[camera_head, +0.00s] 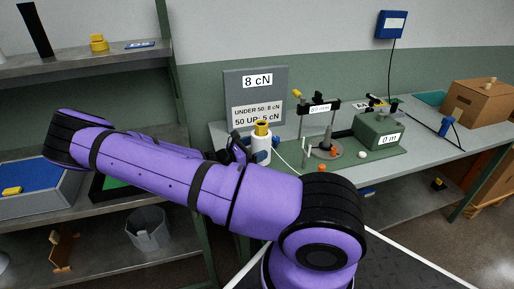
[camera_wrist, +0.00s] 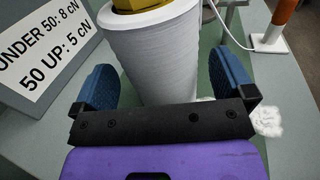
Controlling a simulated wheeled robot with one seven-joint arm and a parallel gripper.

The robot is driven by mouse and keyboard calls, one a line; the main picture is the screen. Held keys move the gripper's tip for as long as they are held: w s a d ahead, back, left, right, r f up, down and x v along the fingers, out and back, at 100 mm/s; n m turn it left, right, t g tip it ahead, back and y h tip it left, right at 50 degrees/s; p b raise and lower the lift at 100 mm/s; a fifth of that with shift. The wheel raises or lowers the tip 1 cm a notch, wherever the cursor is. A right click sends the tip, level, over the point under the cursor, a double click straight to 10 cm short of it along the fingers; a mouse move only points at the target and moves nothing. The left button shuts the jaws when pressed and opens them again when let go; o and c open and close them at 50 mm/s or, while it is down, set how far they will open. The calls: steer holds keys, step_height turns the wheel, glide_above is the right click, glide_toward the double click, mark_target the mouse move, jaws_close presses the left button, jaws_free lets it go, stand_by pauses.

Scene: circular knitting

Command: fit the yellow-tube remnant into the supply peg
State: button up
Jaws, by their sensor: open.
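The yellow-tube remnant is a white yarn package (camera_head: 261,153) with a yellow tube (camera_head: 262,129) sticking out of its top. It stands upright on the bench. In the wrist view its white side (camera_wrist: 150,50) fills the middle, and the yellow tube (camera_wrist: 135,5) is cut off by the top edge. My gripper (camera_head: 249,153) is open with its blue-padded fingers (camera_wrist: 163,65) on either side of the package. Small gaps show between pads and yarn. The package's lower end is hidden behind the gripper body. I cannot tell which post is the supply peg.
A sign board (camera_head: 255,98) stands close behind the package. To the right are a knitting stand (camera_head: 320,107), a green box reading 0 m (camera_head: 379,131), and an orange-and-white post (camera_wrist: 277,25). White fluff (camera_wrist: 268,121) lies beside the gripper. A cardboard box (camera_head: 478,102) sits far right.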

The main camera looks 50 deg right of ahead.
steer(key=v, duration=0.9)
steer(key=shift+a, duration=0.3)
steer(key=s+a+r+m+t+y, duration=0.1)
steer(key=s+a+r+m+y, duration=0.1)
steer(key=a+r+m+y, duration=0.4)
steer(key=s+a+r+m+t+y, duration=0.1)
steer(key=s+a+r+y, duration=0.15)
steer(key=r, duration=0.55)
steer(key=s+a+r+m+t+y, duration=0.1)
steer(key=s+a+r+m+y, duration=0.3)
steer(key=r, duration=0.3)
steer(key=s+a+r+m+t+y, duration=0.1)
steer(key=s+a+r+t+y, duration=0.1)
steer(key=s+r, duration=0.4)
steer(key=s+a+r+m+t+y, duration=0.2)
steer(key=s+a+r+t, duration=0.2)
steer(key=s+r, duration=0.3)
steer(key=shift+s+r+m+t+y, duration=0.35)
steer(key=shift+r+t, duration=0.35)
steer(key=shift+r, duration=0.9)
steer(key=shift+a, duration=0.15)
